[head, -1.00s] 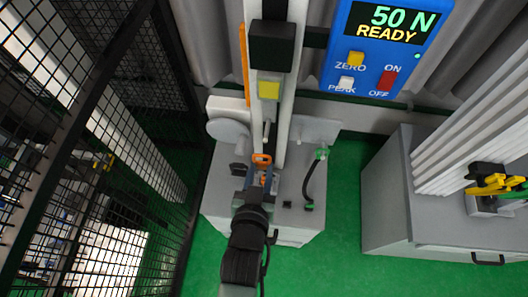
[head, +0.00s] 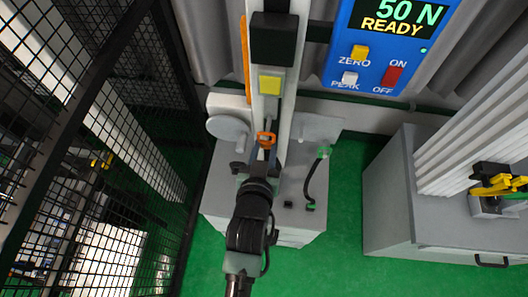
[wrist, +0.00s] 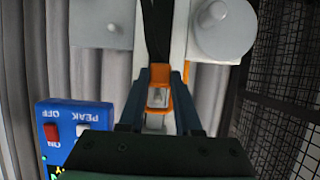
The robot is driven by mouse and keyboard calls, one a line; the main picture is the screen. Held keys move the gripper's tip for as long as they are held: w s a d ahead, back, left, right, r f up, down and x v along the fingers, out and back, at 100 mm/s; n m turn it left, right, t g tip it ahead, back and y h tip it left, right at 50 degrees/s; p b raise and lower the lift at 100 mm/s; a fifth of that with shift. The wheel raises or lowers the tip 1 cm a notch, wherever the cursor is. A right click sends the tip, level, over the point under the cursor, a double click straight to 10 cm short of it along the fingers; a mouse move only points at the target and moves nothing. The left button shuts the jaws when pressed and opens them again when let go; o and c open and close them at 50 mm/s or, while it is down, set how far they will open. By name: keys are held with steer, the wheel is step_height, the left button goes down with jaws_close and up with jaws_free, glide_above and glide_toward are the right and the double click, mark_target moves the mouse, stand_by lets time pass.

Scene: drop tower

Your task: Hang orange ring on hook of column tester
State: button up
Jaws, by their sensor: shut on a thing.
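The orange ring (head: 267,138) is at the tip of my gripper (head: 264,154) in the head view, just below the grey rod and hook (head: 270,122) of the column tester. In the wrist view, my gripper (wrist: 158,98) is shut on the orange ring (wrist: 159,74), whose upper part shows between the fingertips. The column (head: 285,80) is white and upright, with a black block (head: 273,38) and a yellow square (head: 270,84) on it. I cannot tell whether the ring touches the hook; its tip is not clear.
The blue control panel (head: 345,72) reads "50 N READY" to the right of the column. A black mesh fence (head: 110,130) stands at left. A grey cabinet (head: 400,225) stands at right. A black cable with a green end (head: 322,153) is beside the column's base.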

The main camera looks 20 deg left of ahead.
steer(key=shift+w+a, duration=0.2)
steer(key=shift+w, duration=0.5)
steer(key=shift+w+a+f+b, duration=0.15)
steer(key=shift+w+f+b, duration=0.25)
steer(key=shift+w+b, duration=0.2)
stand_by(0.4)
steer(key=o, duration=0.7)
steer(key=shift+b+v, duration=1.65)
steer(key=shift+v, duration=4.85)
